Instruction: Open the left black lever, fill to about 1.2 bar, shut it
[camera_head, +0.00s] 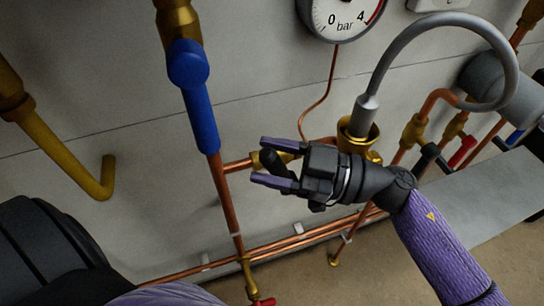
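My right gripper (266,162) reaches in from the right, in front of the brass filling pipework. Its two purple-tipped fingers are apart, one above the other. A black lever (273,161) shows between them; I cannot tell whether either finger touches it. The lever sits by a brass valve (283,145) on a copper branch pipe, partly hidden by the gripper. The pressure gauge (343,14) is cut off by the top edge; its 0, 4, "bar" and a red mark show, but no needle is visible. Another black lever (430,157) is further right. My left gripper is out of view.
A grey hose (440,24) loops from a brass fitting (357,134) to the right. A long blue lever (200,105) hangs before the vertical copper pipe. A yellow bent pipe (70,160) juts out at left. A red lever (462,152) is at right.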

